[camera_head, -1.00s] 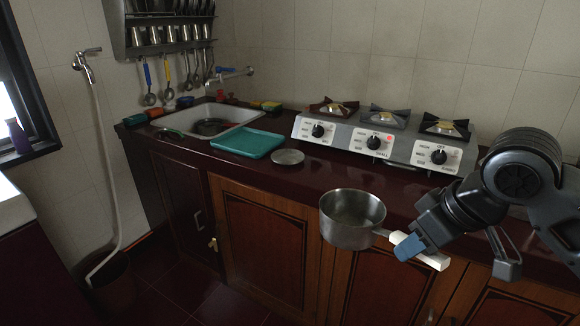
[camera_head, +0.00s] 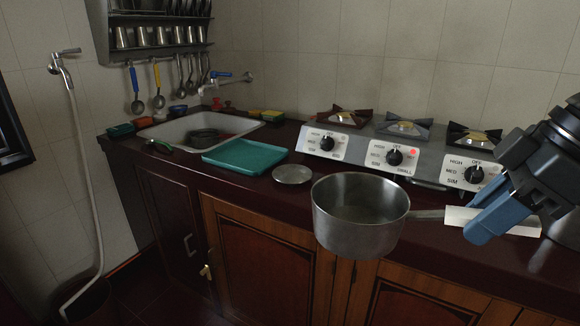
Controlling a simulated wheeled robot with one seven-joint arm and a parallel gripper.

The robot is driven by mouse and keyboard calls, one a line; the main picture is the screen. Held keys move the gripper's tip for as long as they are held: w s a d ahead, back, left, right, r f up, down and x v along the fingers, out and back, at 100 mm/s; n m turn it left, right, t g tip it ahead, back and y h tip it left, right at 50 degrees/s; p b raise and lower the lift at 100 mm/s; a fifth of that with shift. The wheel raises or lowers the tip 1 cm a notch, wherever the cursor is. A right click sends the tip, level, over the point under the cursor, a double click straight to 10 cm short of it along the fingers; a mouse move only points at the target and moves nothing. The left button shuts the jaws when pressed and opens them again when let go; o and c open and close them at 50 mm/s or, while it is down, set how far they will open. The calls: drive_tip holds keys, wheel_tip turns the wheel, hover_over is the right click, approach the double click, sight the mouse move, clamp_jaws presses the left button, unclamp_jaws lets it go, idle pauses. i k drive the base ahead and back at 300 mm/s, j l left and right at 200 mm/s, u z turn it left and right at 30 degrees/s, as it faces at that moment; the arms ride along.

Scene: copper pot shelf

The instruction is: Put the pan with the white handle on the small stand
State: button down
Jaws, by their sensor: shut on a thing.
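The metal pan (camera_head: 357,225) is held up, roughly level, in front of the counter's front edge in the head view. Its white handle (camera_head: 525,229) points right, and my gripper (camera_head: 478,221) is shut on it. The inside of the pan looks empty. The grey stove carries several burner stands in a row. The middle stand (camera_head: 404,129) is above a knob panel marked "SMALL". The left stand (camera_head: 342,117) is above one marked "BIG". The right stand (camera_head: 474,137) is partly beside my arm.
A teal tray (camera_head: 250,157) and a small round metal plate (camera_head: 292,174) lie on the dark counter (camera_head: 262,192) left of the stove. The sink (camera_head: 190,125) is farther left. A utensil rack (camera_head: 155,35) hangs above it. The stands' tops look free.

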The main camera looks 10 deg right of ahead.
sight(313, 179)
drive_tip(key=i, duration=1)
